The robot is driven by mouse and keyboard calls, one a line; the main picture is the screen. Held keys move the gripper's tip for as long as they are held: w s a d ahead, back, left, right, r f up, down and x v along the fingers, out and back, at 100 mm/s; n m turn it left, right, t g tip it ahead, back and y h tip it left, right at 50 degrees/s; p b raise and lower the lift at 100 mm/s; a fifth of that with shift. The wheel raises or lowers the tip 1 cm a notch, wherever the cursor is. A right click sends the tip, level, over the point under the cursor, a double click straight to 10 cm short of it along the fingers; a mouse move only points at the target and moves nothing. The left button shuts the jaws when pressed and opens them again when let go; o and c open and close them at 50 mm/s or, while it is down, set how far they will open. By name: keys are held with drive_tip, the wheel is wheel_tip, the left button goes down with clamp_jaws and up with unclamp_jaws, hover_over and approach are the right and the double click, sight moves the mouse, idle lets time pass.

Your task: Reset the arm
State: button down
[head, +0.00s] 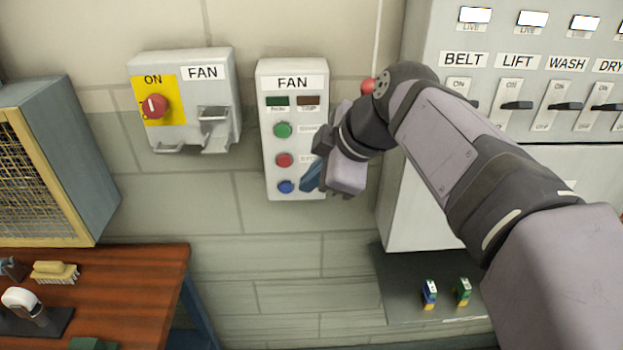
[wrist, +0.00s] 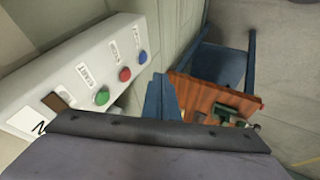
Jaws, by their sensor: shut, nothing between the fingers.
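My gripper (head: 312,177) is in front of the lower right part of the white FAN button box (head: 292,70) on the wall. Its blue fingers are shut and empty, near the blue button (head: 286,187). I cannot tell whether they touch the box. My arm reaches in from the right. The box also has a green button (head: 283,130) and a red button (head: 284,160). In the wrist view the blue fingers (wrist: 160,97) point away beside the box (wrist: 75,80), with its green, red and blue buttons to their left.
A FAN switch box (head: 190,130) with a red knob on yellow hangs to the left. A switch cabinet (head: 440,60) stands at the right, behind my arm. A wooden table (head: 120,280) with a brush is lower left. A grey shelf (head: 395,290) holds two small blocks.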

idle(0.4)
drive_tip(key=s+d+f+m+g+h, duration=0.1)
drive_tip(key=d+f+m+h, duration=0.15)
drive_tip(key=f+m, duration=0.5)
drive_tip(key=s+d+f+m+h, duration=0.1)
drive_tip(key=d+f+m, duration=0.3)
drive_tip(key=f+m, duration=0.35)
drive_tip(key=s+d+f+m+g, duration=0.1)
drive_tip(key=s+d+f+g, duration=0.1)
drive_tip(key=s+f, duration=0.5)
drive_tip(key=s+d+f+g+h, duration=0.1)
drive_tip(key=s+d+f+g, duration=0.1)
drive_tip(key=s+f, duration=0.5)
drive_tip(key=shift+s+d+f+m+g, duration=0.15)
drive_tip(key=shift+s+d+m+g, duration=0.35)
drive_tip(key=shift+d, duration=0.4)
